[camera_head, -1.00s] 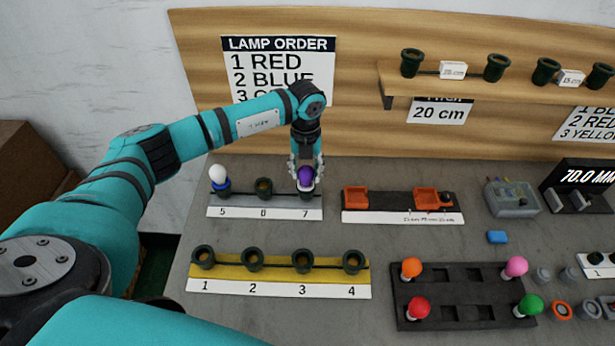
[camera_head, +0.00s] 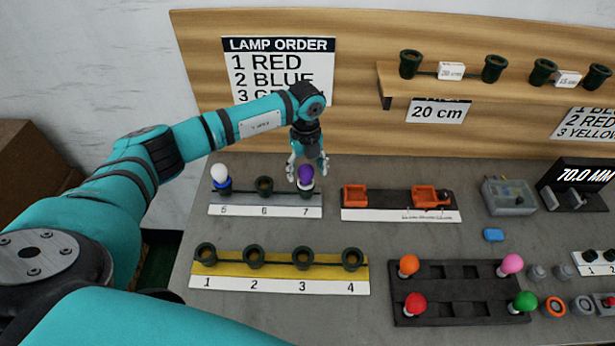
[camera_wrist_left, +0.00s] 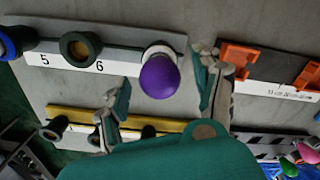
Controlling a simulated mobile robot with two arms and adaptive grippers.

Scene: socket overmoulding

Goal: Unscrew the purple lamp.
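The purple lamp (camera_head: 306,175) sits upright in socket 7 at the right end of the grey strip (camera_head: 235,211). It also shows in the left wrist view (camera_wrist_left: 159,77), with its white base under the bulb. My left gripper (camera_head: 307,180) is right above and around the lamp, pointing down. Its fingers are spread, and in the left wrist view gaps show between the fingers (camera_wrist_left: 160,95) and the bulb. My right gripper is not in view.
A white lamp (camera_head: 220,174) stands in socket 5; socket 6 (camera_head: 264,185) is empty. A yellow strip (camera_head: 280,267) with empty sockets lies in front. A black tray (camera_head: 462,291) with coloured lamps and an orange-block fixture (camera_head: 397,199) stand to the right.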

